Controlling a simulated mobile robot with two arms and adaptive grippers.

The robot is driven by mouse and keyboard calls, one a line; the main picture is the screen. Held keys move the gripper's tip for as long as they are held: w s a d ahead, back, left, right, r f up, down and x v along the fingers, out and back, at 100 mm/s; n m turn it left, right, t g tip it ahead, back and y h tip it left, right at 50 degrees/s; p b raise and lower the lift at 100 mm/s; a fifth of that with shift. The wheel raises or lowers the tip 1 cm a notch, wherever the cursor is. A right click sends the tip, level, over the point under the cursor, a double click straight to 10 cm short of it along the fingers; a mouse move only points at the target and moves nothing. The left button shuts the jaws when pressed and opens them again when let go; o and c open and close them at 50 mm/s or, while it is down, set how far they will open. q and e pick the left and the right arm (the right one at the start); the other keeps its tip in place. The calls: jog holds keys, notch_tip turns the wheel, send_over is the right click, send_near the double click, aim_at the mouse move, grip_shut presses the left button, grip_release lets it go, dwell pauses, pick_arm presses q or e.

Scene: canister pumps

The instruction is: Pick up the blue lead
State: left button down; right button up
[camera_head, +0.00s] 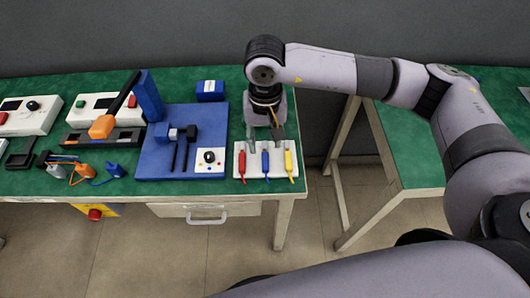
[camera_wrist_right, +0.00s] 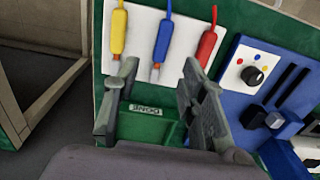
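The blue lead (camera_head: 265,164) lies on a white board (camera_head: 239,176) between the red lead (camera_head: 241,164) and the yellow lead (camera_head: 288,162). In the right wrist view the blue lead (camera_wrist_right: 162,40) hangs in the middle, with its tip showing between my fingertips. My right gripper (camera_head: 264,137) is over the back of the white board, its fingers spread. In the right wrist view my right gripper (camera_wrist_right: 160,68) is open and empty, and I cannot tell its height above the board. My left gripper is out of view.
A blue fixture (camera_head: 160,165) with a dial panel (camera_head: 210,161) stands left of the board. A small blue box (camera_head: 210,90) is at the back. The table's right edge is close, with a gap before another green table (camera_head: 412,150).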

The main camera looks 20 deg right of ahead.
aim_at(265, 154)
jog(key=f, duration=0.2)
jog(key=f+p, duration=0.1)
jog(key=f, duration=0.1)
jog(key=shift+w+f, duration=0.2)
jog(key=shift+f, duration=0.65)
jog(key=shift+c, duration=0.5)
grip_shut()
